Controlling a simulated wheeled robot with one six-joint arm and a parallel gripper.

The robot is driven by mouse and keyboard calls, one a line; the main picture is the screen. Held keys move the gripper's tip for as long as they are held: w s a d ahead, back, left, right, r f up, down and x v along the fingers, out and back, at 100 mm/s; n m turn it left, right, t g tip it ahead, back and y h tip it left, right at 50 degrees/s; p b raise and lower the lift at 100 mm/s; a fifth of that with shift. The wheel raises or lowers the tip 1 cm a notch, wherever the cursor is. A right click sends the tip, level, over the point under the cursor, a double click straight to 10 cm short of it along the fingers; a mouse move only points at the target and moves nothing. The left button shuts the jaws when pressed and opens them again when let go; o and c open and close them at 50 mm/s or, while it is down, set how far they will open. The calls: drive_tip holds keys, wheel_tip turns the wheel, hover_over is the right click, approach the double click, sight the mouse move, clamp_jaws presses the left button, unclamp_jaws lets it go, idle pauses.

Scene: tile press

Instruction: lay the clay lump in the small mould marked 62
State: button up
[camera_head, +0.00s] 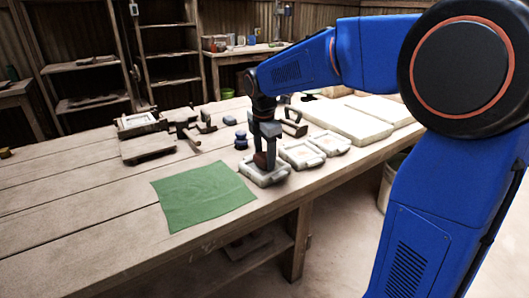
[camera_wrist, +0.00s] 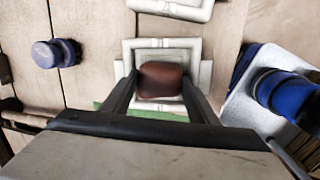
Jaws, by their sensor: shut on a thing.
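My gripper (camera_wrist: 160,84) is shut on a reddish-brown clay lump (camera_wrist: 161,79), with one finger on each side of it. In the head view my gripper (camera_head: 264,158) points down at the nearest of three small pale moulds (camera_head: 279,179), and the clay (camera_head: 260,161) shows between the fingers. In the wrist view the lump lies in front of this mould's frame (camera_wrist: 135,47) and hides much of its inside. I cannot tell whether the lump touches the mould floor. No number is readable on any mould, so I cannot tell which is 62.
Two more small moulds (camera_head: 301,154) (camera_head: 329,142) stand in a row behind. A green cloth (camera_head: 203,196) lies at left front. Large pale slabs (camera_head: 350,122) lie at the back right.

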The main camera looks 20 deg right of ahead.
sight(264, 166)
drive_tip(key=o, duration=1.3)
wheel_tip(264, 166, up, 17)
drive_tip(key=s+a, duration=0.1)
drive_tip(key=s, duration=0.2)
drive_tip(key=s+d+f+m+t, duration=0.1)
drive_tip(key=s+d+f+m, duration=0.1)
drive_tip(key=s+f+m, duration=0.4)
drive_tip(key=s+d+f+m+t, duration=0.1)
drive_tip(key=s+d+f+m, duration=0.2)
drive_tip(key=s+f+m, duration=0.4)
drive_tip(key=s+d+f+m+t, duration=0.1)
drive_tip(key=s+d+f+m, duration=0.2)
drive_tip(key=s, duration=1.4)
wheel_tip(264, 166, down, 4)
drive_tip(key=shift+f+m+y, duration=0.15)
drive_tip(key=shift+m+y, duration=0.05)
drive_tip(key=shift+m, duration=1)
drive_tip(key=shift+f+m+y, duration=0.1)
drive_tip(key=shift+m+y, duration=0.1)
drive_tip(key=shift+m, duration=1)
